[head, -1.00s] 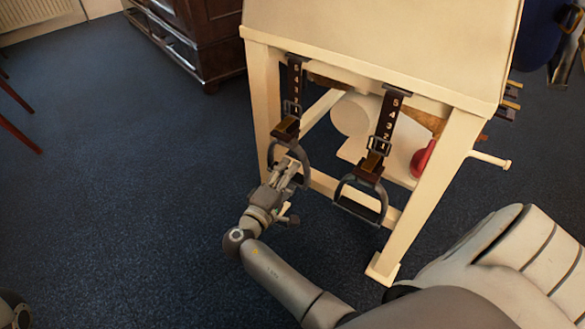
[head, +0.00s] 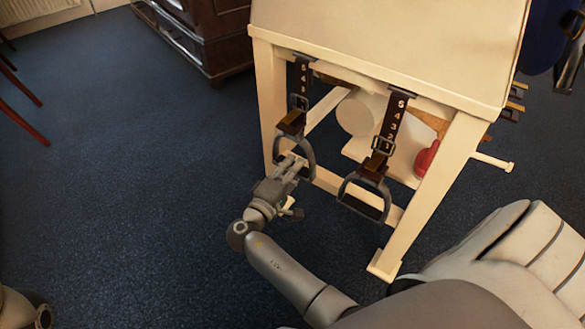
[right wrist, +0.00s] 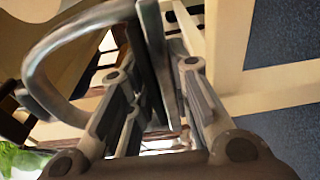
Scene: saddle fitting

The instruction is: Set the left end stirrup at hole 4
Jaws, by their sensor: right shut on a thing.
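The left end stirrup (head: 311,160) is a dark metal arch on a brown numbered strap (head: 303,78) at the left end of the cream stand. 5, 4 and 3 show above its buckle (head: 298,102); which hole the pin is in cannot be told. My right gripper (head: 291,160) is shut on this stirrup, at its lower left side. In the right wrist view the curved stirrup bar (right wrist: 38,72) rises from between the fingers (right wrist: 155,105).
A second stirrup (head: 345,190) hangs from its own numbered strap (head: 392,118) on the right. The cream stand's legs (head: 430,195) and a low crossbar (head: 330,184) frame both. A red object (head: 426,158) lies behind. Blue floor is clear to the left.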

